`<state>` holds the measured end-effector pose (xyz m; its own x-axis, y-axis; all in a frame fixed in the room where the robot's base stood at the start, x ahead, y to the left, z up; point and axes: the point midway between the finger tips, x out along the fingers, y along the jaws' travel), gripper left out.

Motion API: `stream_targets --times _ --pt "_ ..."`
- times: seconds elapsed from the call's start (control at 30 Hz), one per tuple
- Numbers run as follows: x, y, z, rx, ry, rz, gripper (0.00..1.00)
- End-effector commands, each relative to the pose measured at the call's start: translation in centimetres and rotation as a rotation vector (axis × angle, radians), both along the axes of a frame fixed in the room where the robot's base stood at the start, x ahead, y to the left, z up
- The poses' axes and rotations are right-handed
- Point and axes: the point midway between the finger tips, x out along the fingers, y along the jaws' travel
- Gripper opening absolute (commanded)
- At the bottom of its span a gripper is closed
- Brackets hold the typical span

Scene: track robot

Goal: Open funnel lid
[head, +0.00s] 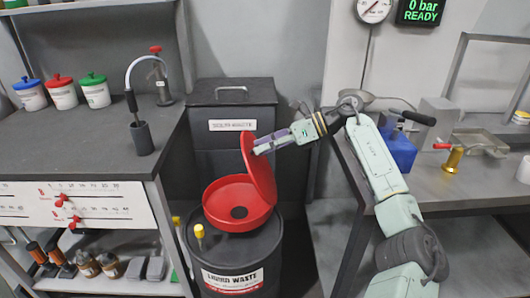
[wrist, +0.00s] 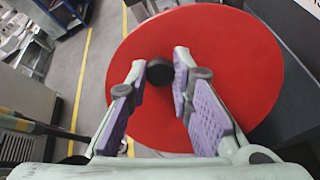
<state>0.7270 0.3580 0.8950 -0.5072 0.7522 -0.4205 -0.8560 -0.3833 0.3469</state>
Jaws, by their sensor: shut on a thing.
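The red funnel (head: 237,203) sits on top of a dark drum labelled "LIQUID WASTE" (head: 233,270). Its round red lid (head: 259,172) stands raised, close to upright, at the funnel's right side. My gripper (head: 262,146) is at the lid's upper part, with my arm reaching in from the right. In the wrist view the red lid (wrist: 235,60) fills the middle, and a dark round knob (wrist: 159,72) shows between the fingertips. The fingers are closed in on the knob; exact contact is hard to see.
A dark bin labelled "SOLID WASTE" (head: 232,125) stands behind the drum. The left bench (head: 70,142) holds lidded tubs and a wash tap. The right bench (head: 440,190) carries a blue container (head: 397,150) near my arm.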

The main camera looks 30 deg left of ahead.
Motion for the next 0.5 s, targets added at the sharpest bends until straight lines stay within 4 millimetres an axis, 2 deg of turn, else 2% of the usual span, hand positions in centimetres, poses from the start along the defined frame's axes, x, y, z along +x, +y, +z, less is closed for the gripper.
stream_targets --times 0.5 --pt "0.35 0.28 -0.04 0.027 0.021 0.003 0.0"
